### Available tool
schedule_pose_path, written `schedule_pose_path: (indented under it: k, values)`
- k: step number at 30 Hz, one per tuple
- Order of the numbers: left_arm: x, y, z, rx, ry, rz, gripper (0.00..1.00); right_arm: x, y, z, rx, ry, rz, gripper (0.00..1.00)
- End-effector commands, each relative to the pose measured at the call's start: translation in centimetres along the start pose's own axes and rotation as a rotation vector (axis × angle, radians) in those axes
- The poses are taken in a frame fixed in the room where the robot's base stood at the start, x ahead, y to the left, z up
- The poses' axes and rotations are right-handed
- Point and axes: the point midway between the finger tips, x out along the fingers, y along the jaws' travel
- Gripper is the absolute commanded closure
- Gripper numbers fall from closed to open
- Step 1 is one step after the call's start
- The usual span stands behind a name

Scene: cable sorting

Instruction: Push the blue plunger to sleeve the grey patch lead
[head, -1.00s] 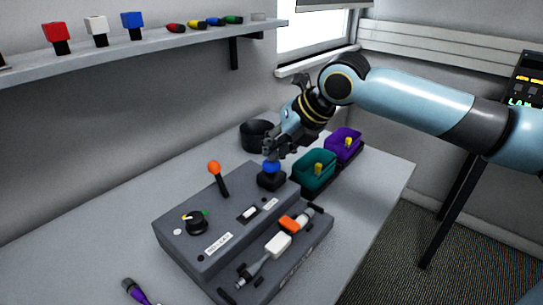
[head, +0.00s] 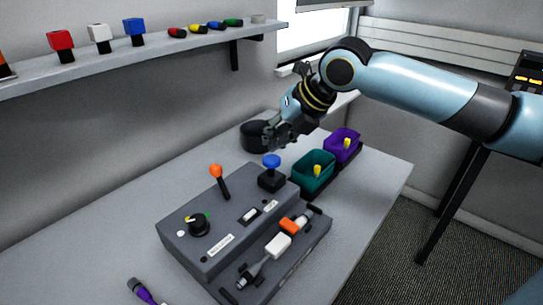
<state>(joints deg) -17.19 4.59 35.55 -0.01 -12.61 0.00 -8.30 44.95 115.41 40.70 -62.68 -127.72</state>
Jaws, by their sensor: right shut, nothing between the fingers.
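The blue plunger (head: 271,161) stands up on its black base at the back right corner of the grey machine (head: 190,250). My right gripper (head: 270,143) is shut and empty, just above and behind the plunger, apart from it. A lead with a white block (head: 278,245) and an orange piece (head: 294,224) lies along the machine's front ledge; I cannot tell whether it is the grey patch lead. My left gripper is not in view.
An orange-knobbed lever (head: 216,172) and a black dial (head: 199,224) rise from the machine. A teal bin (head: 314,173) and a purple bin (head: 343,146) stand to the right. A black round pot (head: 255,135) is behind. A purple-ended cable (head: 140,290) lies at the front left.

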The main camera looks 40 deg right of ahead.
Motion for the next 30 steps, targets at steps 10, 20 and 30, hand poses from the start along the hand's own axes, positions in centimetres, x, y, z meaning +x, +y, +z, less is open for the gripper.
schedule_pose_path:
  k: [10, 20, 30]
  values:
    - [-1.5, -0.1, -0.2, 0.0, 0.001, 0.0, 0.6, -1.6, 0.8, 0.8, -0.001, -0.001, 0.0, 1.0]
    - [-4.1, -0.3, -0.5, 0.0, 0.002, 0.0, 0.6, -4.5, 2.4, 2.4, -0.001, -0.001, 0.0, 1.0]
    - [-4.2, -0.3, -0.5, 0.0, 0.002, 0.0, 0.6, -4.8, 2.6, 2.5, 0.0, 0.0, 0.001, 1.0]
